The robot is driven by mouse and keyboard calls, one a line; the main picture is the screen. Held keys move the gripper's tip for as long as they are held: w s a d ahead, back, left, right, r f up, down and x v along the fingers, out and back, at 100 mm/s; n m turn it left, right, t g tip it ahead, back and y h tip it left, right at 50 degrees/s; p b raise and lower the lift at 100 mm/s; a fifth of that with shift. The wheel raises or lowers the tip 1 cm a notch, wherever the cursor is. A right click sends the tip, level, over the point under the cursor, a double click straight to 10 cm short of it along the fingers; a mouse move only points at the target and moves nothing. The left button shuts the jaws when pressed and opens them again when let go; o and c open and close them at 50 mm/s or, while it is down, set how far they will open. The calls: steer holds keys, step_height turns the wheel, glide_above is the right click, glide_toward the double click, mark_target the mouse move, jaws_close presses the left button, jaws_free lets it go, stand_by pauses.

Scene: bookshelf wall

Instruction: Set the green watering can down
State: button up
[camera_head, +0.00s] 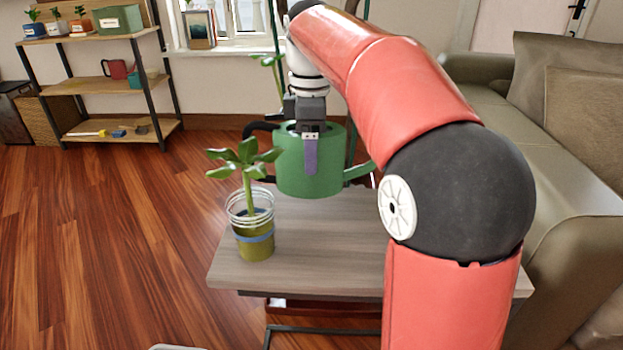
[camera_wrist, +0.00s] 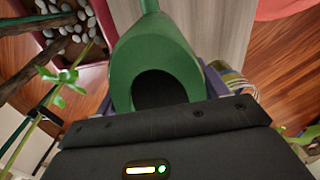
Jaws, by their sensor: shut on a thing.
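The green watering can (camera_head: 330,170) hangs upright in my gripper (camera_head: 310,150) at the far side of the small wooden table (camera_head: 325,265). Its spout points right and its dark handle is at the left in the head view. My gripper is shut on the can's body, with a purple finger against its near wall. In the wrist view the can (camera_wrist: 150,60) fills the middle, its dark round opening facing the camera. Whether the can's base touches the table cannot be told.
A potted plant in a glass jar (camera_head: 255,235) stands on the table's left part, close to the can. The tabletop between can and front edge is clear. A sofa (camera_head: 570,180) is at the right, a shelf (camera_head: 100,85) at the back left. My arm hides the table's right part.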

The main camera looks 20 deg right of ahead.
steer(key=shift+f+b, duration=0.5)
steer(key=shift+f, duration=2.1)
steer(key=shift+f, duration=0.2)
steer(key=o, duration=1.6)
